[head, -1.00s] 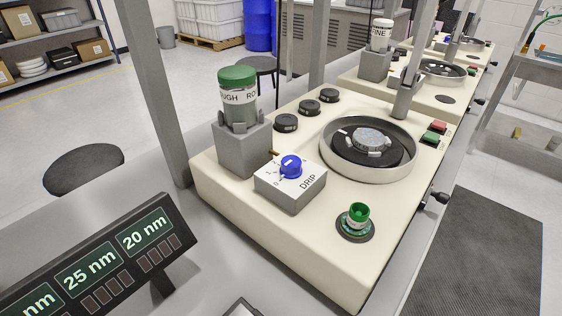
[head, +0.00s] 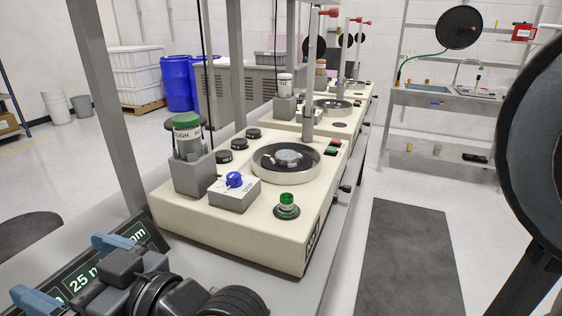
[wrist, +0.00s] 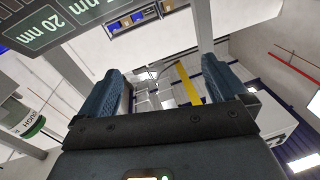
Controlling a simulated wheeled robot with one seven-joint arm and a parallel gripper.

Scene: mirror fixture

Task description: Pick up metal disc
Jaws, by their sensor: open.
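A silver metal disc (head: 289,157) lies at the middle of the dark round platen (head: 265,164) on the nearest cream polishing machine (head: 240,226). A raised metal ring surrounds the platen. My gripper (head: 75,272) is at the lower left of the head view, in front of the machine and well apart from the disc. Its two blue fingers are spread with nothing between them. In the wrist view my gripper (wrist: 163,85) points up and away from the machine, and the disc is not seen there.
A green-capped jar (head: 187,135) in a grey holder, a blue-knob drip box (head: 234,193) and a green knob (head: 287,203) stand around the platen. A grey post (head: 112,110) rises left. A large dark round thing (head: 535,150) stands at right. A floor mat (head: 410,262) lies clear.

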